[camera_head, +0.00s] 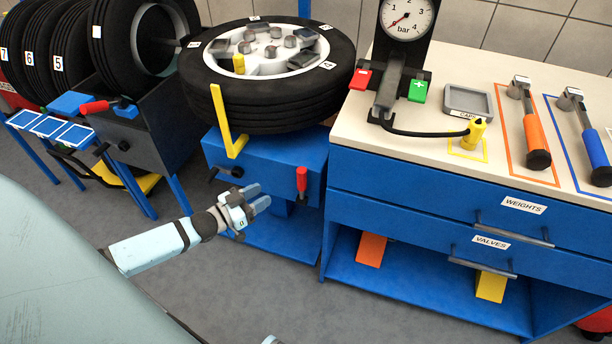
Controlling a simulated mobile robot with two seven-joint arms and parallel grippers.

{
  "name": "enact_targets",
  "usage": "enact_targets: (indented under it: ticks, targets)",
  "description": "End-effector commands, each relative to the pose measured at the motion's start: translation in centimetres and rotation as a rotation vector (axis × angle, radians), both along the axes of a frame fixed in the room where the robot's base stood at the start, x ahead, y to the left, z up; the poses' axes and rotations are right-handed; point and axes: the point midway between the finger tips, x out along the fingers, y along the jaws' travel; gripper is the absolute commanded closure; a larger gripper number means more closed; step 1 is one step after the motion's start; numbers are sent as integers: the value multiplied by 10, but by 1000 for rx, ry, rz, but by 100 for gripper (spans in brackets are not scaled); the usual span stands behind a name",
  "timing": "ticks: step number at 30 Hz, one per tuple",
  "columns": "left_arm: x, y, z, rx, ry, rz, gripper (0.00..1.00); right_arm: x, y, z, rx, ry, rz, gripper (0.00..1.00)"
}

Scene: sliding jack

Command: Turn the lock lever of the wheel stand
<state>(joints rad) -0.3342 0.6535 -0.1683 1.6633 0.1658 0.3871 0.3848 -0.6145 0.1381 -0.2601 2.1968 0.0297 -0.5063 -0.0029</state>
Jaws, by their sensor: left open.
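The blue wheel stand (265,158) is in the middle, with a wheel lying flat on top. A red upright lever (302,181), which looks like the lock lever, is on its front at the right. A black crank knob (226,172) is on its front at the left. My left gripper (263,197) is open and empty in front of the stand, left of and slightly below the red lever, apart from it in the picture. My right gripper is not recognisable; only a small pale piece shows at the bottom edge.
A dark stand (150,140) with another red lever (95,107) and an upright tyre is at the left. A blue workbench (420,190) with a gauge (406,18) and tools stands close on the right. A yellow angled arm (222,122) rises beside the wheel. Grey floor is clear in front.

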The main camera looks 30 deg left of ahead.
Motion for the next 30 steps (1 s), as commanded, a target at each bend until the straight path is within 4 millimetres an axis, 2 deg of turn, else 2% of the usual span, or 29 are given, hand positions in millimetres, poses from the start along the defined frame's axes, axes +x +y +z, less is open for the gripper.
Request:
enact_targets:
  ticks: [15, 21, 30]
  targets:
    - [96, -36, 0, 0, -2, 1, 58, 1, 3, -3, 21, -20, 4, 57]
    - [115, -43, 0, 2, 0, 1, 58, 1, 4, -4, 26, -22, 4, 57]
    - [119, -45, 0, 2, 2, 1, 58, 2, 4, -2, 27, -23, 4, 57]
